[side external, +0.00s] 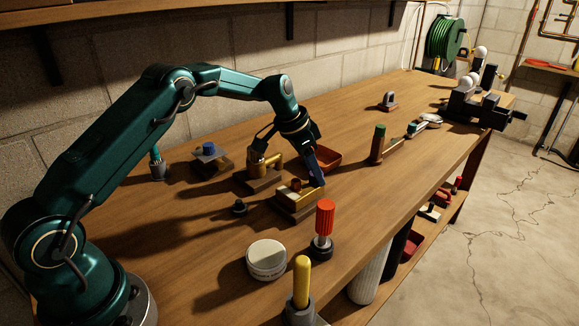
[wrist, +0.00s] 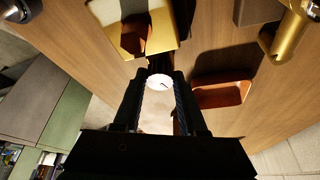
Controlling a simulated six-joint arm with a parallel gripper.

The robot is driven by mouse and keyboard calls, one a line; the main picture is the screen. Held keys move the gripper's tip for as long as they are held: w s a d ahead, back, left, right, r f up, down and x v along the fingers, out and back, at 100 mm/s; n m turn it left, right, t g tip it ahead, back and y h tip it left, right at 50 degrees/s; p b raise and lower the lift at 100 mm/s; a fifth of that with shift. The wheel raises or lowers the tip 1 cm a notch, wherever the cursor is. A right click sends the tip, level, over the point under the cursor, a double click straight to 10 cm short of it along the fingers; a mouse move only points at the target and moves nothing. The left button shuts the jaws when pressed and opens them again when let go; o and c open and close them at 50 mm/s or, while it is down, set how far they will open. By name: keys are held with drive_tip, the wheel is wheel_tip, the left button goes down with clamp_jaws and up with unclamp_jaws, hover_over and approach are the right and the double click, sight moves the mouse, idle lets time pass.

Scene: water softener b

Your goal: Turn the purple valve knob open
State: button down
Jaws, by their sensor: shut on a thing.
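My gripper (side external: 317,178) points down beside a low wooden block with brass and red parts (side external: 298,200). In the wrist view my gripper (wrist: 159,85) has its two dark fingers on either side of a pale round thing with a dark mark (wrist: 159,81), and is shut on it. This thing looks like a knob cap seen from above; its colour is washed out and I cannot make out purple. The fingers hide its sides. In the side view I cannot make it out. The brass block also shows above the fingers in the wrist view (wrist: 160,38).
A brass fitting on wood (side external: 272,162) and a reddish tray (side external: 330,158) stand close by. A blue-topped piece (side external: 208,149) is at the left. A red-handled tool (side external: 325,217), a white tub (side external: 267,260) and a yellow handle (side external: 302,280) stand in front.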

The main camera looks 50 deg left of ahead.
drive_tip(key=n, duration=0.2)
drive_tip(key=n+y, duration=0.1)
drive_tip(key=n, duration=0.1)
drive_tip(key=n+y, duration=0.1)
drive_tip(key=n, duration=0.1)
drive_tip(key=shift+d+n+t, duration=0.25)
drive_tip(key=shift+n+t, duration=0.05)
drive_tip(key=n+y, duration=0.1)
drive_tip(key=n, duration=0.2)
drive_tip(key=n+g+y, duration=0.1)
drive_tip(key=n, duration=0.2)
drive_tip(key=shift+d+y, duration=0.1)
drive_tip(key=shift+y, duration=0.2)
drive_tip(key=shift+n, duration=0.3)
drive_tip(key=c, duration=0.7)
unclamp_jaws()
drive_tip(key=shift+c, duration=0.2)
drive_tip(key=shift+v, duration=2.6)
drive_tip(key=shift+w, duration=0.1)
